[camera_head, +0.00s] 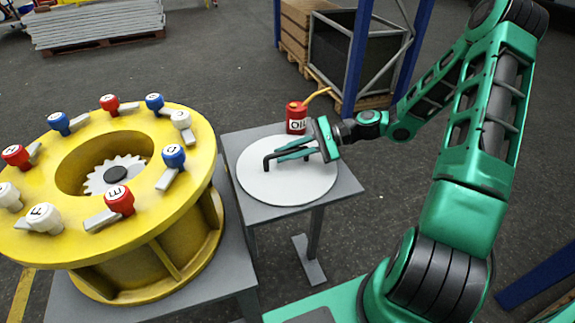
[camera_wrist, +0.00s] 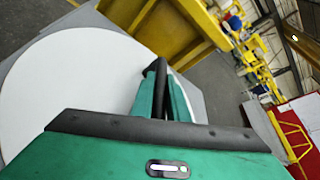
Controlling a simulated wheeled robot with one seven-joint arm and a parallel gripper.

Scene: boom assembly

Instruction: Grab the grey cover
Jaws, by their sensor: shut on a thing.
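The grey cover (camera_head: 290,188) is a pale, flat round disc lying on a small grey table, with a dark bent handle (camera_head: 267,160) on top. My gripper (camera_head: 293,151) is over the cover, with its green fingers shut on the handle. In the wrist view the cover (camera_wrist: 70,85) fills the left side, and the dark handle (camera_wrist: 160,88) sits between the fingers (camera_wrist: 162,95). The cover looks flat; I cannot tell whether it is lifted at all. The fingers hide part of the handle.
A red oil can (camera_head: 297,118) stands at the table's back edge, close to my gripper. A large yellow ring housing (camera_head: 150,245) with several lettered knobs and an inner gear (camera_head: 116,174) stands left of the small table (camera_head: 345,185). Crates and a blue-posted rack are behind.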

